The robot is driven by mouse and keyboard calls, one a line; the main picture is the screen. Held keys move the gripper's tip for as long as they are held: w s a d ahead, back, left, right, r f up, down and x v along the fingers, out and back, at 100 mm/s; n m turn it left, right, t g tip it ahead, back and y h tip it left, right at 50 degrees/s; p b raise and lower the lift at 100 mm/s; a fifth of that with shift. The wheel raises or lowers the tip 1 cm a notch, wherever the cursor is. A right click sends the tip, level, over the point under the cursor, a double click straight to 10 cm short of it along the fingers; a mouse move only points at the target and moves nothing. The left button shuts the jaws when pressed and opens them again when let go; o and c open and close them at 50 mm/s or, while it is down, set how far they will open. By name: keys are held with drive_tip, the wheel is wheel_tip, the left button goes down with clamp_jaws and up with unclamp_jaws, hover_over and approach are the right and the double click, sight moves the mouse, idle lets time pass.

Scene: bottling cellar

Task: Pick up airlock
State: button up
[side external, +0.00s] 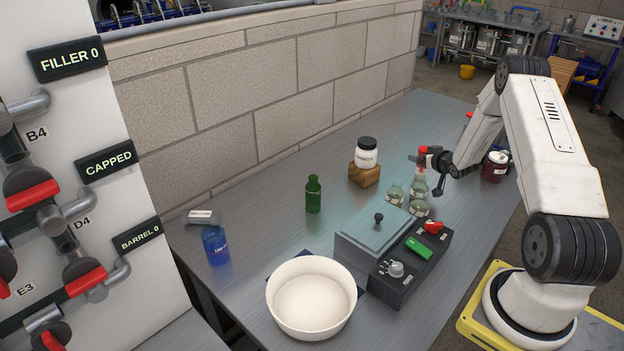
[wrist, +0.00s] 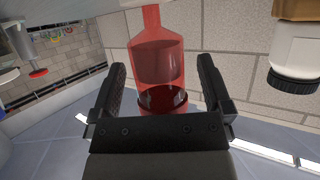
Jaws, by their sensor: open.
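The airlock (wrist: 157,62) is a translucent red piece with a narrow stem and a wider body. In the wrist view, which is upside down, it lies between the two black fingers of my gripper (wrist: 162,72), with a visible gap on each side. In the side view a small red part (side external: 421,152) at my gripper (side external: 428,165) seems to be the airlock, mostly hidden there. My gripper is open and not closed on it. Clear glass vessels (side external: 395,193) stand just below and beside my gripper; I cannot tell whether the airlock rests on one.
A white jar (side external: 366,157) with a black lid stands on a wooden block, and also shows in the wrist view (wrist: 295,50). A green bottle (side external: 313,195), white bowl (side external: 308,325), control box (side external: 385,285) and dark red jar (side external: 495,168) share the bench. A brick wall (side external: 270,110) runs behind.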

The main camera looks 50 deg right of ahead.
idle(0.4)
clamp_jaws()
drive_tip(key=shift+r, duration=0.1)
drive_tip(key=shift+r, duration=0.7)
drive_tip(key=s+a+r, duration=0.9)
drive_tip(key=s+r, duration=0.1)
drive_tip(key=r, duration=0.1)
drive_tip(key=shift+s+a+r, duration=0.2)
idle(1.1)
